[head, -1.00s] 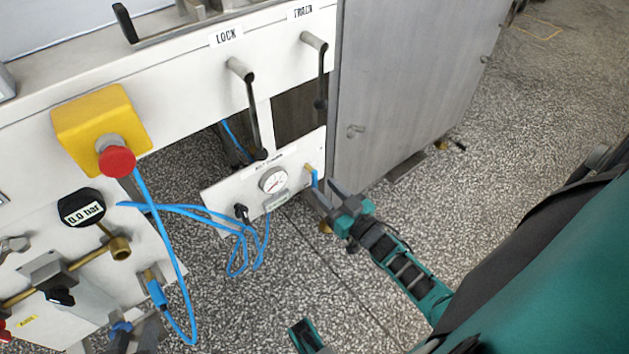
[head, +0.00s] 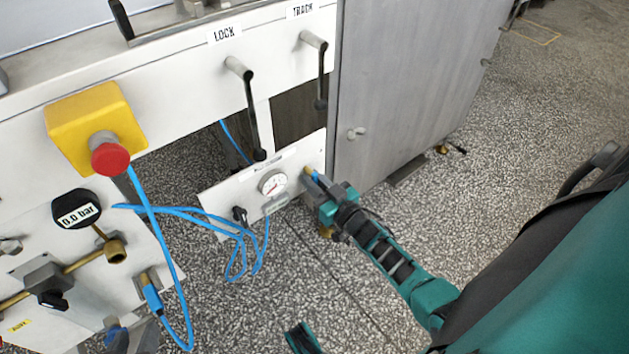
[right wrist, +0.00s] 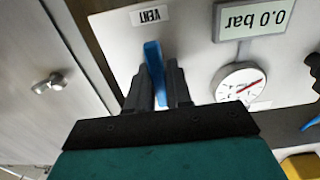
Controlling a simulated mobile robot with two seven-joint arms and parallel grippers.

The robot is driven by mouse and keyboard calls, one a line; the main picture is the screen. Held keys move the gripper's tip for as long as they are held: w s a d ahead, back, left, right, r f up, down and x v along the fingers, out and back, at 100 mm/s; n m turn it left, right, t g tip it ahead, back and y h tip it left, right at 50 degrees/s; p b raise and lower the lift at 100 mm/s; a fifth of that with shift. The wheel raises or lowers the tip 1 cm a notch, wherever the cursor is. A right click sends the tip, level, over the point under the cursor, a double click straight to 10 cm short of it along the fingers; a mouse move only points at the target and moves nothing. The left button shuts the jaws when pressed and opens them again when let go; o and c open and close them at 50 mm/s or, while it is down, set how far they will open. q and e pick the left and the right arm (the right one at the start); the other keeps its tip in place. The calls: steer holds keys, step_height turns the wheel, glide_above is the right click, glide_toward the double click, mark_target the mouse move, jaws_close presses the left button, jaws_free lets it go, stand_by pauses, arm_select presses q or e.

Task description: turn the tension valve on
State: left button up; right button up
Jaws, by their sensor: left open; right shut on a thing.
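The tension valve appears to be the blue lever on a brass stem (head: 308,171), at the right end of a small white panel (head: 222,197) in the head view. My right gripper (head: 316,184) is at this lever. In the right wrist view its two dark fingers (right wrist: 160,88) are shut on the blue lever (right wrist: 154,62), one on each side. The gripper hides part of the lever in the head view. My left gripper (head: 301,339) is only partly in view at the bottom edge, apart from the panel.
A round gauge (head: 272,183) sits left of the lever; the nearby display (right wrist: 252,18) reads 0.0 bar. Blue hoses (head: 240,238) hang left. LOCK (head: 247,100) and TRACK (head: 320,75) handles are above. A grey cabinet (head: 400,90) stands close on the right.

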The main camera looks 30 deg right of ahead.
jaws_close()
